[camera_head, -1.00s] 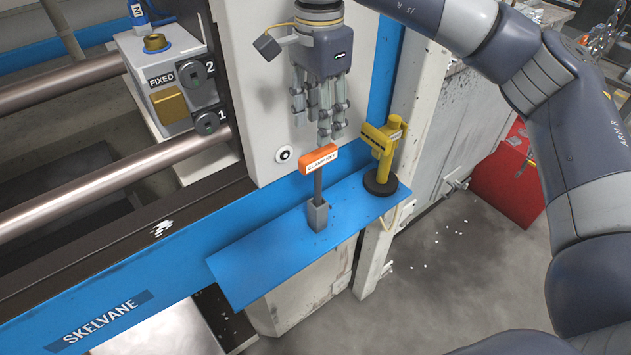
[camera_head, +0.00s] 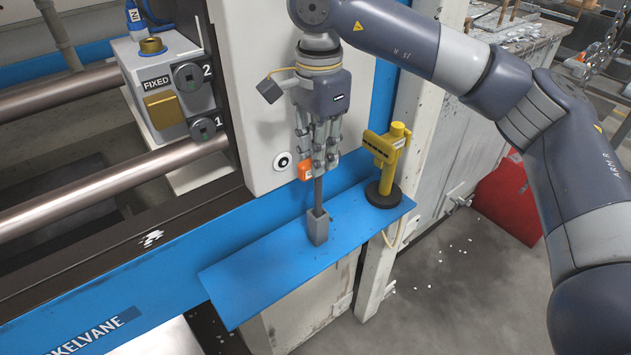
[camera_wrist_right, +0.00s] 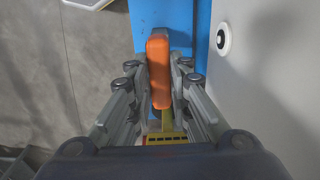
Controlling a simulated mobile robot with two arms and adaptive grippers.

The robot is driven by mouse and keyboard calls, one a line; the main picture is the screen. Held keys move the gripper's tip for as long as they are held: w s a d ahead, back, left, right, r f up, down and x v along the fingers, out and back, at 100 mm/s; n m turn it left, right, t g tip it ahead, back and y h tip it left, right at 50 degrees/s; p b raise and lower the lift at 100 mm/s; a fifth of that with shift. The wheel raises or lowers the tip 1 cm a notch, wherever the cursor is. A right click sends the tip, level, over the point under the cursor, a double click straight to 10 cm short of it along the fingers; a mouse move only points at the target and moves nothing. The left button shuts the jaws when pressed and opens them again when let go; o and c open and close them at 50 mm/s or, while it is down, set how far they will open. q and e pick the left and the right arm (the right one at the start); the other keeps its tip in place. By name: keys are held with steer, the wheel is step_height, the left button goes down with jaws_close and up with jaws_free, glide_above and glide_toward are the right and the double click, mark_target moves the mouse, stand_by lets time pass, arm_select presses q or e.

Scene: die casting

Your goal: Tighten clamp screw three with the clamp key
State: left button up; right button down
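The clamp key has an orange handle (camera_head: 305,173) and a dark shaft (camera_head: 318,190). It stands upright with its lower end in a small grey holder (camera_head: 318,228) on the blue shelf. My right gripper (camera_head: 319,166) points down over the key, its fingers on both sides of the handle. The right wrist view shows the orange handle (camera_wrist_right: 158,70) between the fingers, which look closed in against it. The fingers hide most of the handle in the head view. Clamp screws marked 2 (camera_head: 188,77) and 1 (camera_head: 204,128) show on the fixed block; screw three is not seen. My left gripper is not in view.
A yellow tool on a round black base (camera_head: 384,192) stands just right of the key. The white machine panel (camera_head: 262,100) rises close behind the gripper. The blue shelf (camera_head: 260,275) is bare to the left. Steel bars (camera_head: 70,190) run at the left.

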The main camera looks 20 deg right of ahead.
steer(key=shift+r, duration=0.15)
step_height(320, 180, up, 11)
steer(key=p, duration=0.7)
stand_by(0.5)
steer(key=shift+f, duration=0.2)
